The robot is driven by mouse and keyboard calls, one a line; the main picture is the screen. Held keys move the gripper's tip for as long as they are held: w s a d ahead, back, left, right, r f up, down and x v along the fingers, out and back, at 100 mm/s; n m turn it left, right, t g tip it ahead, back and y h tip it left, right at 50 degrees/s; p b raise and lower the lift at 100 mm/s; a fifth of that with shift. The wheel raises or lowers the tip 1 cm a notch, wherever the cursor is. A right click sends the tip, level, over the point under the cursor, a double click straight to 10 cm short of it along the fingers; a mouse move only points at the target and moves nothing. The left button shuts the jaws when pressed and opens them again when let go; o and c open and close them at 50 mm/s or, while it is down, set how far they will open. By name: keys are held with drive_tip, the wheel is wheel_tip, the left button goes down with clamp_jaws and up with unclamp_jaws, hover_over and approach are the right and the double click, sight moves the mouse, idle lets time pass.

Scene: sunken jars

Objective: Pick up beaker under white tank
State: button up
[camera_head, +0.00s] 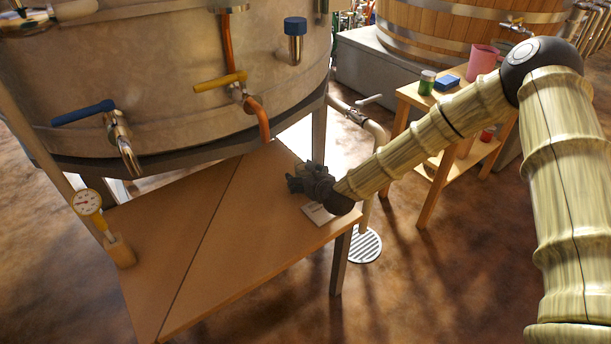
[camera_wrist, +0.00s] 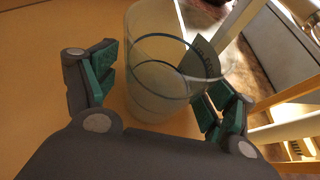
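A clear, open-topped beaker (camera_wrist: 160,85) stands upright on the wooden table in the wrist view. My gripper (camera_wrist: 163,88) has its two green-padded fingers on either side of the beaker. A small gap shows at the left finger; the right finger is close to the wall, and I cannot tell if it touches. In the head view my gripper (camera_head: 310,184) is low over the right part of the wooden table (camera_head: 190,290), beside the large pale metal tank (camera_head: 170,70). The beaker cannot be clearly made out there, as my gripper covers that spot.
A small white card (camera_head: 318,214) lies near the table edge by my gripper. Taps with blue (camera_head: 82,112) and yellow (camera_head: 220,81) handles stick out from the tank. A gauge (camera_head: 86,202) stands at left. A shelf with a pink cup (camera_head: 481,62) stands at right.

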drive_tip(key=c, duration=1)
drive_tip(key=shift+r, duration=0.1)
drive_tip(key=shift+r, duration=0.2)
wheel_tip(320, 180, up, 3)
drive_tip(key=shift+s+r+p, duration=0.1)
drive_tip(key=shift+s+p, duration=0.05)
drive_tip(key=shift+p, duration=0.25)
drive_tip(key=s, duration=0.5)
drive_tip(key=s+d, duration=0.1)
drive_tip(key=s, duration=0.4)
drive_tip(key=s+r+p, duration=0.1)
drive_tip(key=s, duration=0.4)
drive_tip(key=shift+s+d+r, duration=0.1)
drive_tip(key=shift+s+d, duration=0.25)
drive_tip(key=shift+d, duration=0.05)
